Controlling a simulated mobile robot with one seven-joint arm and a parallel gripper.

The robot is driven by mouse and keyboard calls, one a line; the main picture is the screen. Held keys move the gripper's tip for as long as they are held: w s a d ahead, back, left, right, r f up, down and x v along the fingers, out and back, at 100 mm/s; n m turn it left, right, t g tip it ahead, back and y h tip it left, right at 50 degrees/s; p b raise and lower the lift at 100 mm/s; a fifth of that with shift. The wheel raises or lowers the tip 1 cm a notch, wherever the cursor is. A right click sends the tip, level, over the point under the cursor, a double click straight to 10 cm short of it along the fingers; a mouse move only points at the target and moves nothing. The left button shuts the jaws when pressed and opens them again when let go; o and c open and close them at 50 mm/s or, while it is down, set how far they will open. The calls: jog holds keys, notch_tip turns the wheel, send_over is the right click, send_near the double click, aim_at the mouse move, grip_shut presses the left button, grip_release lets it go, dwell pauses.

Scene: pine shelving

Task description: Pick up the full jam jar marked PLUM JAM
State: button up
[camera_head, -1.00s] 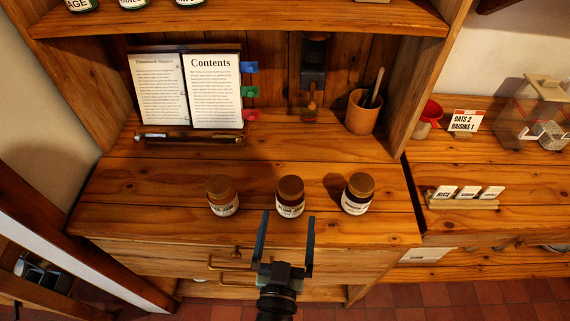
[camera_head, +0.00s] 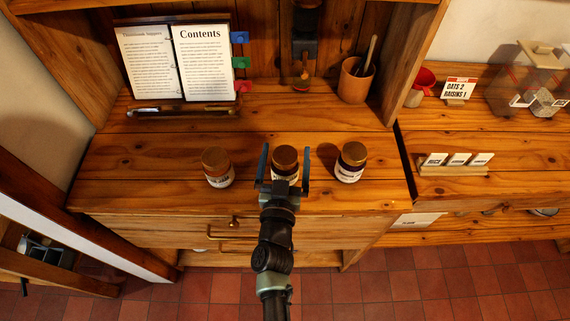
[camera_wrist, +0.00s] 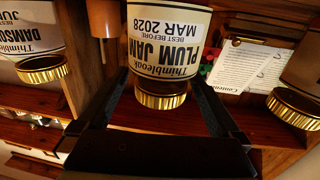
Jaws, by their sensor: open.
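The jar marked PLUM JAM (camera_wrist: 165,45) has a cream label and a gold lid, and appears upside down in the wrist view. It is the middle jar (camera_head: 285,160) of three on the wooden counter in the head view, upright. My gripper (camera_head: 285,156) is open, with one finger on each side of this jar. In the wrist view the fingers (camera_wrist: 160,100) also flank it, with no clear contact. The label covers most of the glass, so I cannot tell how full it is.
The wrist view shows a DAMSON label (camera_wrist: 30,30) on one neighbour. Behind are a book stand (camera_head: 185,108) and a clay pot (camera_head: 356,82). The counter between is clear.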

jog(key=shift+w+d, duration=0.15)
jog(key=shift+w, duration=1.3)
jog(key=shift+c, duration=0.2)
jog(key=shift+r, duration=0.1)
grip_shut()
